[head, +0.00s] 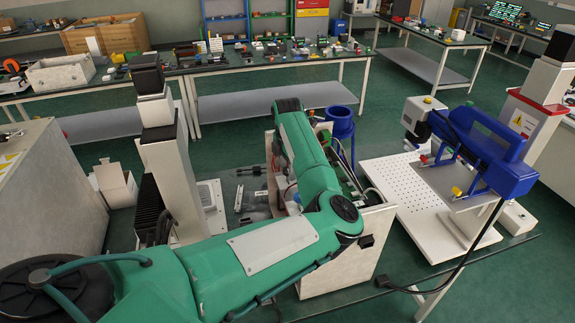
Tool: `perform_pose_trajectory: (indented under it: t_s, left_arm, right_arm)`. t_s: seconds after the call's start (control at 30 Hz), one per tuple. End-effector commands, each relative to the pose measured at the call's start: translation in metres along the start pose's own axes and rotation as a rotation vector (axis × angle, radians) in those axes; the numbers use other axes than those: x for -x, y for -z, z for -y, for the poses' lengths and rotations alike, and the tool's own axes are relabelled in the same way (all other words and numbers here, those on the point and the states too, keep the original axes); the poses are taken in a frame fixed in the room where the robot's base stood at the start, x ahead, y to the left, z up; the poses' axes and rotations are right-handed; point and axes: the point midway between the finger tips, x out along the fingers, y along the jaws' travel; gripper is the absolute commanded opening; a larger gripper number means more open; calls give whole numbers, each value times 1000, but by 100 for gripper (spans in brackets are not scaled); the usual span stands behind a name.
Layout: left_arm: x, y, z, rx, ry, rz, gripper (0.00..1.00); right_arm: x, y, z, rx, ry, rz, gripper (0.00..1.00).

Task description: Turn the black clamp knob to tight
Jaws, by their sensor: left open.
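My green left arm crosses from the lower left, bends at its elbow, and its forearm rises away over an open box (345,255). My left gripper (273,165) is mostly hidden behind the forearm; only dark parts show beside it, and I cannot make out its fingertips or any contact. A small black part (366,241), which may be the black clamp knob, sticks out of the box's right face. I cannot read whether it is loose or tight. No gripper is seen at this part. My right gripper is out of view.
A blue handled device (483,150) stands over a white perforated plate (397,190) at right, with a black cable below. A pale column (168,165) with a black top stands left. A blue cylinder (340,122) is behind the forearm. Cluttered benches line the back; green floor lies between.

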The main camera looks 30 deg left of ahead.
Motion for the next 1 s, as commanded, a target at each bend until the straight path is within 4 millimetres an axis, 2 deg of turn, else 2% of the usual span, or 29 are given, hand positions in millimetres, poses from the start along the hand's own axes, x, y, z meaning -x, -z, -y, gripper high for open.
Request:
perform_pose_trajectory:
  t_s: [0.1, 0.33, 0.67, 1.0]
  left_arm:
    - [0, 0, 0, 0, 0, 0, 52]
    - [0, 0, 0, 0, 0, 0, 8]
    - [-2, 0, 0, 39, 0, 0, 8]
    - [-6, -1, 0, 261, -1, 2, 8]
  right_arm:
    - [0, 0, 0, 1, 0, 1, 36]
    - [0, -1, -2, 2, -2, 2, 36]
    - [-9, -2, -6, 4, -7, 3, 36]
    - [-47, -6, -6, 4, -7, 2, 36]
